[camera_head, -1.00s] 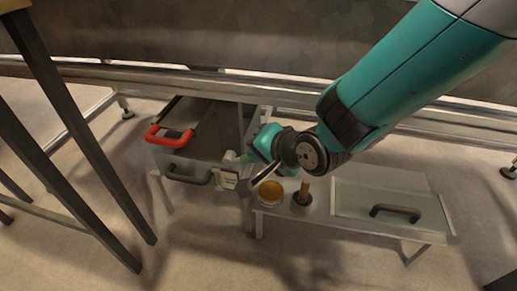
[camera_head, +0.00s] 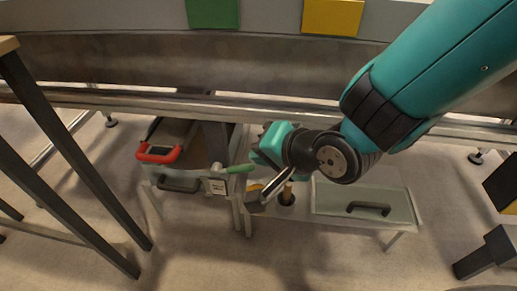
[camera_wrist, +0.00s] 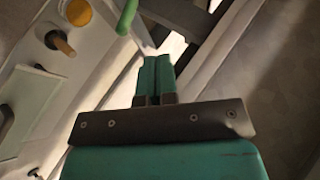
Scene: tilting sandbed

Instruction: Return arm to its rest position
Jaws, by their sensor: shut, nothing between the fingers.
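My gripper (camera_wrist: 154,78) shows in the wrist view as two teal fingers side by side, shut with nothing between them. In the head view, my teal arm reaches in from the upper right, and my gripper (camera_head: 258,198) hangs low over the small white table (camera_head: 405,226). The arm's dark wrist joint hides part of that table.
On the table are a round yellow-topped container (camera_wrist: 79,12), a wooden-handled tool (camera_wrist: 61,43) and a lidded box (camera_head: 368,199). A green-handled item (camera_head: 238,168) is close left of my gripper. A red-handled box (camera_head: 160,152) and dark frame legs (camera_head: 65,170) stand left.

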